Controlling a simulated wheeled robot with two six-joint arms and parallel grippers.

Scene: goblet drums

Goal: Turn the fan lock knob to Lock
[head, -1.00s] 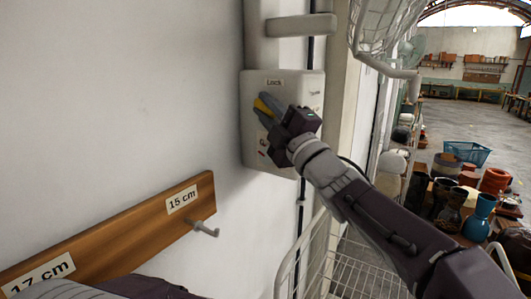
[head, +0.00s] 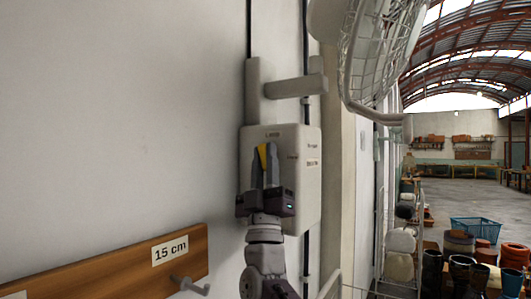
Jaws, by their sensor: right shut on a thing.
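The fan's pale control box (head: 306,205) is mounted on the white wall, with a faint label at its top centre where "Lock" showed earlier. Other labels on its right side are too small to read. My right gripper (head: 264,162) is in front of the box, reaching up from below, and is shut on the fan lock knob. Only a yellow part of the knob (head: 263,157) shows between the two grey fingers. It stands about upright, under the top label. The rest of the knob is hidden by the gripper. My left gripper is not in view.
The white wire fan cage (head: 383,50) hangs at the upper right, with a bracket (head: 295,87) above the box. A wooden rail (head: 110,262) with a "15 cm" label and a hook (head: 190,286) is at lower left. Pots and a blue crate (head: 475,229) stand at right.

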